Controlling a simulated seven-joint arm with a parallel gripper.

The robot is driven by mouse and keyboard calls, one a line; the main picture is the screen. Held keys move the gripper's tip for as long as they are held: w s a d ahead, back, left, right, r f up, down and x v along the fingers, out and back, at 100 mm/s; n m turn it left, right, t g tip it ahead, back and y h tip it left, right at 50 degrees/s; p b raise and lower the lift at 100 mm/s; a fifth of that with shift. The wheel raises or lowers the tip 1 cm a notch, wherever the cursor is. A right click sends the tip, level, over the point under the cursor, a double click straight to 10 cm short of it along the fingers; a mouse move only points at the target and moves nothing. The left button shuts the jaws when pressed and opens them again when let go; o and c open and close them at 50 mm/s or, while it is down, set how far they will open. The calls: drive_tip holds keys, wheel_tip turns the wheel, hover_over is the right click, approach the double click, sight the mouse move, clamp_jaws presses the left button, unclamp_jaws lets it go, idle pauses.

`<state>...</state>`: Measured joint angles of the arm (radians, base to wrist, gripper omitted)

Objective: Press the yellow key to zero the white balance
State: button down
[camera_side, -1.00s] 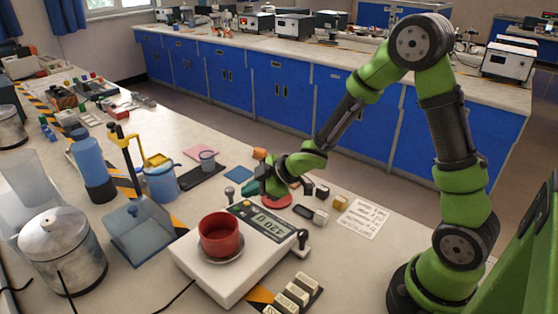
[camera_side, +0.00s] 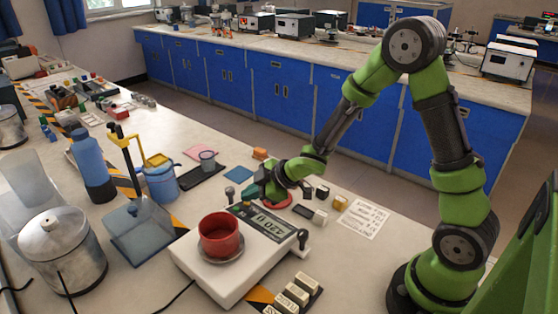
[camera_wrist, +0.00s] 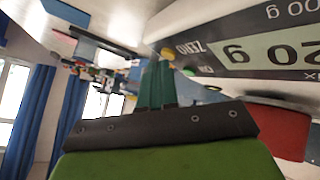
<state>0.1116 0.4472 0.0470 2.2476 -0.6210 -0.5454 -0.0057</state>
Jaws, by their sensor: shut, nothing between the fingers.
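The white balance (camera_side: 205,275) stands on the bench with a red cup (camera_side: 219,237) on its round pan. Its display (camera_side: 262,217) faces away from the pan; part of it, ending in "20 g", shows in the wrist view (camera_wrist: 270,52). The yellow key (camera_wrist: 167,53) shows in the wrist view beside the word ZERO, right at the tips of my green fingers. My gripper (camera_side: 248,197) is shut and empty, low at the balance's display end. Its fingers also show in the wrist view (camera_wrist: 157,72). The side view hides the yellow key, and I cannot tell whether the fingertips touch it.
A dark knob (camera_side: 303,236) stands at the balance's right corner. Several pale blocks (camera_side: 292,295) lie in front of it. A blue jug (camera_side: 160,183) and clear stand (camera_side: 135,232) are on the left. A printed sheet (camera_side: 363,219) lies right. Small blocks lie around my gripper.

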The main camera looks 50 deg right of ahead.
drive_tip(key=shift+f, duration=0.2)
drive_tip(key=shift+r, duration=0.15)
idle(0.3)
drive_tip(key=shift+d+r, duration=0.1)
drive_tip(key=shift+r, duration=0.5)
drive_tip(key=r, duration=0.2)
drive_tip(key=d+r, duration=0.1)
drive_tip(key=r, duration=0.2)
drive_tip(key=shift+d+f, duration=0.1)
idle(0.6)
